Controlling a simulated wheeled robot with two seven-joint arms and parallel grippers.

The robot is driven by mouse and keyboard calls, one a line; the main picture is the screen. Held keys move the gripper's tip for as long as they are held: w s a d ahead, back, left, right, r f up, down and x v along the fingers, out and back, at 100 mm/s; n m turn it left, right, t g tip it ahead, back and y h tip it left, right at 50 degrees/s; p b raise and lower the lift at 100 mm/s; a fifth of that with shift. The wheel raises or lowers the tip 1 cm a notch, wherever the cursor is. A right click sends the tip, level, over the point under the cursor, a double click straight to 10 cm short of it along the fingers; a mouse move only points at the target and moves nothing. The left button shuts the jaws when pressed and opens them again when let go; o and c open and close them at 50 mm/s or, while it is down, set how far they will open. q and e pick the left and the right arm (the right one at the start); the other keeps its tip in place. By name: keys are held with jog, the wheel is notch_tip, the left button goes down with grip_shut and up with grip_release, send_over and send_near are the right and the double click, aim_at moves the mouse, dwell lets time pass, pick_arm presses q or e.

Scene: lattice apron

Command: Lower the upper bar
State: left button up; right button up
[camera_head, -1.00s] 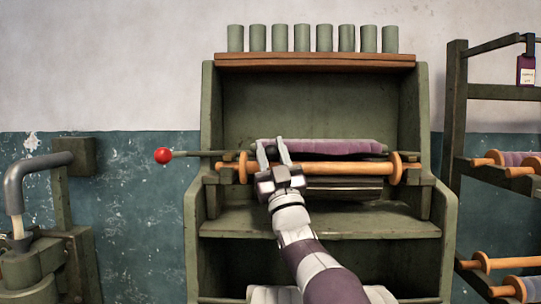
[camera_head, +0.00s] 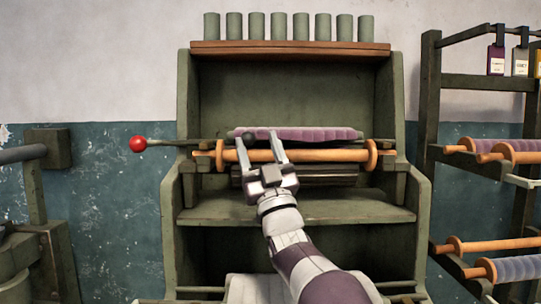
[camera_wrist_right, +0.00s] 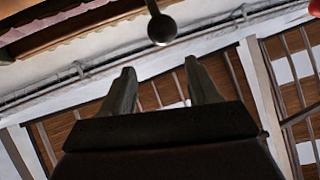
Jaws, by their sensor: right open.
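The green machine holds a roller wrapped in purple cloth (camera_head: 315,133) at the back. In front of it lies an orange wooden bar (camera_head: 325,155) with round end discs. A dark round knob (camera_head: 249,137) shows at the left end of the purple roller; I cannot tell whether it belongs to the upper bar. My right gripper (camera_head: 257,140) is open in front of the orange bar, its fingers crossing it in the picture, with the knob between the fingertips. In the right wrist view the knob (camera_wrist_right: 162,28) hangs beyond the open, empty fingers, apart from them. My left gripper is not in view.
A red ball (camera_head: 138,144) on a rod sticks out at the machine's left. Several green cylinders (camera_head: 300,27) stand on its top ledge (camera_head: 290,49). A rack (camera_head: 428,110) with spools is at the right. A grey pipe (camera_head: 20,154) is at the far left.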

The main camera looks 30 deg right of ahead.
jog(key=s, duration=0.6)
jog(key=shift+s+a, duration=0.4)
jog(key=shift+a, duration=0.05)
jog(key=shift+r, duration=0.1)
